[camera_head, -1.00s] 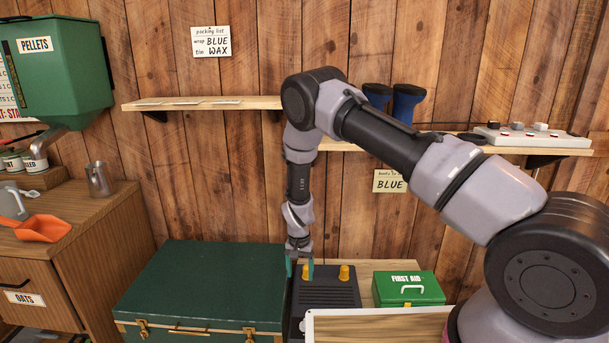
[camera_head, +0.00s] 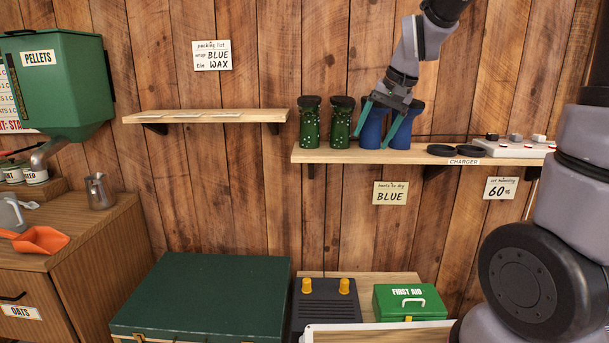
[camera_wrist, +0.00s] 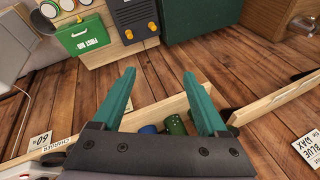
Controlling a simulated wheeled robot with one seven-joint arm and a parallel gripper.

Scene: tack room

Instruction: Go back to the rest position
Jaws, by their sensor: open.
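My gripper (camera_head: 383,122) has teal fingers spread apart, with nothing between them. In the head view it hangs in front of the blue boots (camera_head: 404,128) on the right wall shelf (camera_head: 330,157), covering part of them. In the wrist view my gripper (camera_wrist: 165,98) is open above the floor side of the shelf edge (camera_wrist: 165,110). The blue boots (camera_wrist: 148,130) and green boots (camera_wrist: 176,125) show small between the fingers. I cannot tell whether a finger touches the blue boots.
Spotted green boots (camera_head: 310,125) stand left of the blue pair. Dark round discs (camera_head: 441,150) and a white switch box (camera_head: 512,147) lie to the right. Below are a green trunk (camera_head: 200,295), a black unit with yellow knobs (camera_head: 327,302) and a first aid box (camera_head: 411,302).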

